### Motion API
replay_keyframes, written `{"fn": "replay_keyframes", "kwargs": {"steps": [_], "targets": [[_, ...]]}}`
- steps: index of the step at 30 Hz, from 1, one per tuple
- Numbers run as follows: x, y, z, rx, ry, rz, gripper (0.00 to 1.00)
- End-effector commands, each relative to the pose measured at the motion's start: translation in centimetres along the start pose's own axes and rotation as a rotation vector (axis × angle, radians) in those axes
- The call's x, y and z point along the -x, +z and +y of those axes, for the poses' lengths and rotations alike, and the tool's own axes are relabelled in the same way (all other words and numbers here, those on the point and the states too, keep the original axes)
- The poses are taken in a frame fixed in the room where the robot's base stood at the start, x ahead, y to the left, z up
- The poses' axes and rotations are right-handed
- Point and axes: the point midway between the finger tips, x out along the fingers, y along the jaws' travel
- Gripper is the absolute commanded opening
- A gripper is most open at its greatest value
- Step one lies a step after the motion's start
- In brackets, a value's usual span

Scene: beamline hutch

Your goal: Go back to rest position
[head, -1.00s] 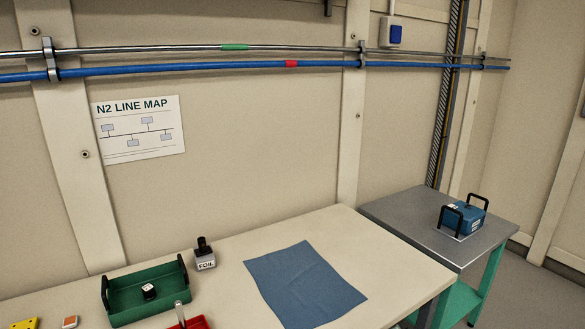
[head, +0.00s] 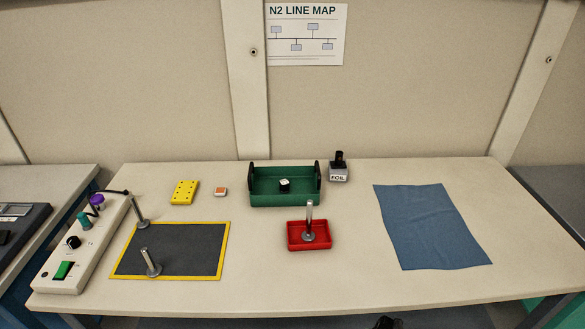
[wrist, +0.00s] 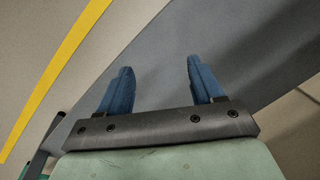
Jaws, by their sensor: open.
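My gripper (wrist: 158,72) shows in the wrist view with its two blue fingers spread apart and nothing between them. It is away from the worktable's objects, over a grey surface beside a yellow stripe (wrist: 62,70). In the head view the gripper cannot be made out; only a small dark shape shows at the bottom edge, and I cannot tell what it is. The pale worktable (head: 330,284) fills the middle of the head view.
A green tray (head: 285,199) holds a small black-and-white piece. A red tray (head: 293,247) holds a metal post. A dark mat (head: 190,245), a control box (head: 62,262), a foil container (head: 338,172) and a blue cloth (head: 430,225) lie around them. The table's front right is clear.

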Motion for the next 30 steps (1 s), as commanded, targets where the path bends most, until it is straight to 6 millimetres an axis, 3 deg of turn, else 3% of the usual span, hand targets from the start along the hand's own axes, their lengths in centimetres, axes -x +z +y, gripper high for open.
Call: {"fn": "replay_keyframes", "kwargs": {"steps": [3, 9, 15, 19, 30], "targets": [[-0.5, 5.4, -1.2, 0.114, 0.049, -0.143, 0.66], [-0.3, 13.5, -1.4, 0.287, 0.153, -0.369, 0.66], [0.9, 19.0, -0.3, 0.415, 0.257, -0.542, 0.66], [1.5, 20.8, 0.3, 0.459, 0.299, -0.603, 0.66], [1.5, 20.8, 0.3, 0.459, 0.299, -0.603, 0.66]]}}
